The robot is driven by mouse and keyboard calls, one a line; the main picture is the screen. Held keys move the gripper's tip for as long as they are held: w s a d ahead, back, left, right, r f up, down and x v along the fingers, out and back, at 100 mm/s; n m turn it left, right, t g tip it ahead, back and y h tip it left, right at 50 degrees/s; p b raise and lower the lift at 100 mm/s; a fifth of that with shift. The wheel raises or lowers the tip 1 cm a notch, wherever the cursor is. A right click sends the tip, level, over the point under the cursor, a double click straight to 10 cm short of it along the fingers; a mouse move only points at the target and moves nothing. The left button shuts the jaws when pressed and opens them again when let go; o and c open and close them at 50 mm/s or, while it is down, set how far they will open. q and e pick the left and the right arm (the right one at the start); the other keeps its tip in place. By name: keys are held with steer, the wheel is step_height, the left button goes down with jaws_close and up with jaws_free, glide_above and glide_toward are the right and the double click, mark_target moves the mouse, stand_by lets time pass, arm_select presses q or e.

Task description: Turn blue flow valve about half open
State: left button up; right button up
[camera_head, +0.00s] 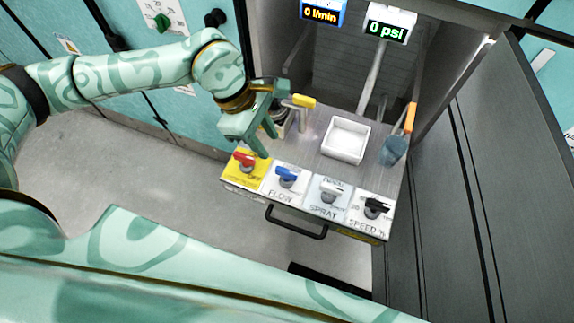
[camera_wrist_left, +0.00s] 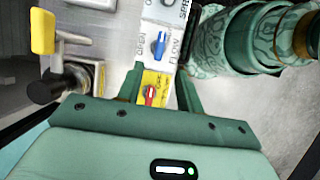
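The blue flow valve (camera_head: 287,174) sits on a white plate labelled FLOW on the sloped front of the metal bench. It also shows in the left wrist view (camera_wrist_left: 159,45), just beyond the fingertips. My left gripper (camera_head: 268,144) is above the panel's left end, behind the red valve (camera_head: 244,158) and the blue valve, apart from the blue handle. In the left wrist view its fingers (camera_wrist_left: 160,80) are spread, with the red valve on its yellow plate seen between them. A display (camera_head: 322,12) reads 0 l/min. My right gripper is out of view.
Right of the blue valve are a white spray valve (camera_head: 331,190) and a black speed knob (camera_head: 376,206). A white tray (camera_head: 345,139), a yellow-handled tap (camera_head: 303,101) and a cup with an orange-handled tool (camera_head: 394,150) stand behind. A black handle (camera_head: 296,226) juts out below.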

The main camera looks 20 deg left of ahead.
mark_target(285, 170)
arm_select(q)
steer(key=b+x, duration=0.2)
steer(key=x, duration=0.7)
steer(key=shift+d+f+b, duration=0.1)
steer(key=shift+f+b, duration=0.2)
steer(key=shift+f, duration=0.1)
steer(key=shift+d+f, duration=0.25)
steer(key=shift+f, duration=0.25)
jaws_close()
